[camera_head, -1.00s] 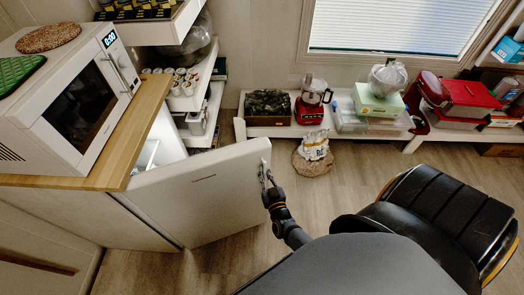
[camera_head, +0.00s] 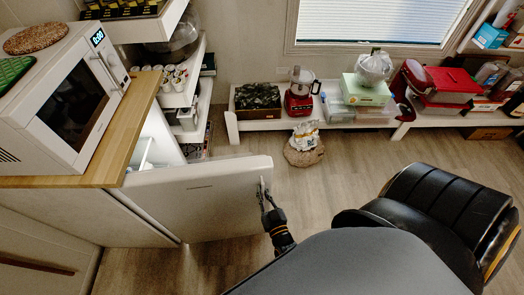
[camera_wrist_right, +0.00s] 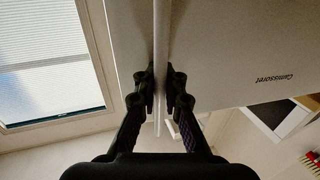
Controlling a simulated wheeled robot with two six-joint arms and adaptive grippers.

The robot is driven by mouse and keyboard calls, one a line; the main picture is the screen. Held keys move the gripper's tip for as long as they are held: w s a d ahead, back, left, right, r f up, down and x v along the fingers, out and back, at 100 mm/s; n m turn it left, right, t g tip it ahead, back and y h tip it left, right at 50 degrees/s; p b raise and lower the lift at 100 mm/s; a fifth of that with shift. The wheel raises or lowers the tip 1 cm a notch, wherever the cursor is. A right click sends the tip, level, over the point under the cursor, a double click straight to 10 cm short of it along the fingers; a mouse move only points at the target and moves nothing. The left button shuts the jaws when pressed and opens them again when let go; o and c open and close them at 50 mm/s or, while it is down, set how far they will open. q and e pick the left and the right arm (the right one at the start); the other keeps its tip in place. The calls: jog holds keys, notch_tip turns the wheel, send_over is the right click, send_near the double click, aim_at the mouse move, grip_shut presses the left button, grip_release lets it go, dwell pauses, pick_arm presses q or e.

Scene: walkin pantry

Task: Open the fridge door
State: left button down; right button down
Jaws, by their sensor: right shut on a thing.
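The white fridge door (camera_head: 210,207) stands open under the wooden counter, swung out toward me, with the lit interior (camera_head: 150,147) showing behind it. My right gripper (camera_head: 266,196) is at the door's free edge, shut on the upright door handle (camera_head: 262,184). In the right wrist view, the fingers of the right gripper (camera_wrist_right: 162,95) close from both sides on the thin pale handle (camera_wrist_right: 160,40), with the door face (camera_wrist_right: 225,55) and its printed lettering to the right. My left gripper is not in view.
A white microwave (camera_head: 65,95) sits on the wooden counter (camera_head: 125,150) above the fridge. A woven stool or basket (camera_head: 303,155) with a bag on it stands on the floor beyond the door. A low white bench (camera_head: 245,124) lines the window wall. Bare floor lies right of the door.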

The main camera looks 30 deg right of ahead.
jog(key=shift+s, duration=0.1)
jog(key=c, duration=1.4)
grip_release()
jog(key=shift+d, duration=0.15)
jog(key=shift+c, duration=0.2)
jog(key=s+a, duration=0.2)
jog(key=s, duration=0.9)
jog(key=shift+s+a, duration=0.25)
jog(key=shift+s, duration=0.15)
